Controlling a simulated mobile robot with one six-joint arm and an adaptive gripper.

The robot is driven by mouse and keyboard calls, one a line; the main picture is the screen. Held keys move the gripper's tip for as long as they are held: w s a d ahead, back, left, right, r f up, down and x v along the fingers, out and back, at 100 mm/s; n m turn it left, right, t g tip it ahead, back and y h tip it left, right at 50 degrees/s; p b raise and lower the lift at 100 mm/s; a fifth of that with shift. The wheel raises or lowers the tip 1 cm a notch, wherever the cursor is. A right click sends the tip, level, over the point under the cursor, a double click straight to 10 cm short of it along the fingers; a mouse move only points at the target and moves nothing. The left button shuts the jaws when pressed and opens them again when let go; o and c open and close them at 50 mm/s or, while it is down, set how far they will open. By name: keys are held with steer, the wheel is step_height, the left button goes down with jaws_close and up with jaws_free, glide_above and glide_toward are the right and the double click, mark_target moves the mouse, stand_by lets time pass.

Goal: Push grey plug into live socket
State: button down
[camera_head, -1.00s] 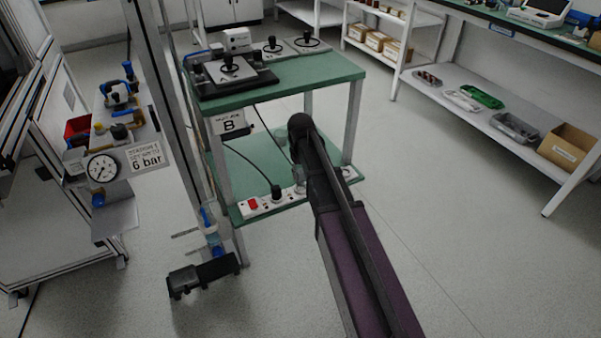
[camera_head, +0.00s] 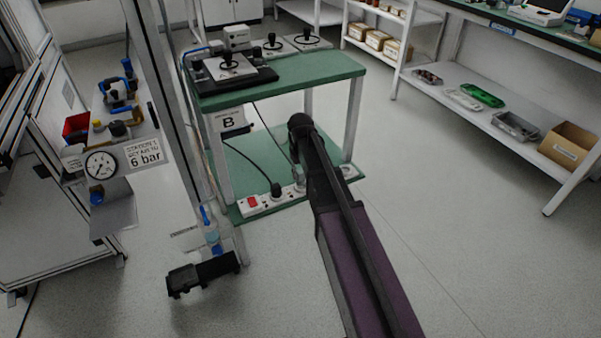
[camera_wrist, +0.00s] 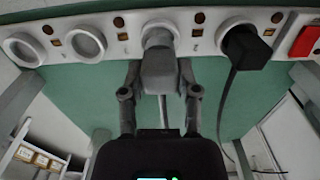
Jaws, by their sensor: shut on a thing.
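In the wrist view, my gripper (camera_wrist: 161,82) has one finger on each side of the grey plug (camera_wrist: 160,66) and is shut on it. The plug's front end is at a round socket (camera_wrist: 159,33) in the white socket strip (camera_wrist: 186,20). The plug hides most of that socket, so I cannot tell how deep it sits. Two empty round sockets (camera_wrist: 86,42) are to the left.
A black plug (camera_wrist: 246,48) with a cable fills the socket to the right, close to my gripper. A red switch (camera_wrist: 306,41) is at the strip's right end. The green cart (camera_head: 290,82) has its top above the strip. Open floor (camera_head: 440,210) lies to the right.

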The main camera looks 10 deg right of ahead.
steer(key=shift+f+b, duration=1.15)
steer(key=shift+f, duration=0.1)
stand_by(0.9)
steer(key=shift+c, duration=1.3)
jaws_free()
steer(key=shift+r, duration=0.1)
step_height(320, 180, up, 9)
steer(key=p, duration=0.9)
steer(key=s+d+f+b, duration=0.2)
steer(key=s+d, duration=0.1)
steer(key=s, duration=0.3)
steer(key=s+d+f+b, duration=0.2)
steer(key=s+d, duration=0.2)
steer(key=s, duration=0.3)
steer(key=shift+s+d+f, duration=0.15)
steer(key=shift+s+d, duration=0.05)
steer(key=shift+s, duration=0.05)
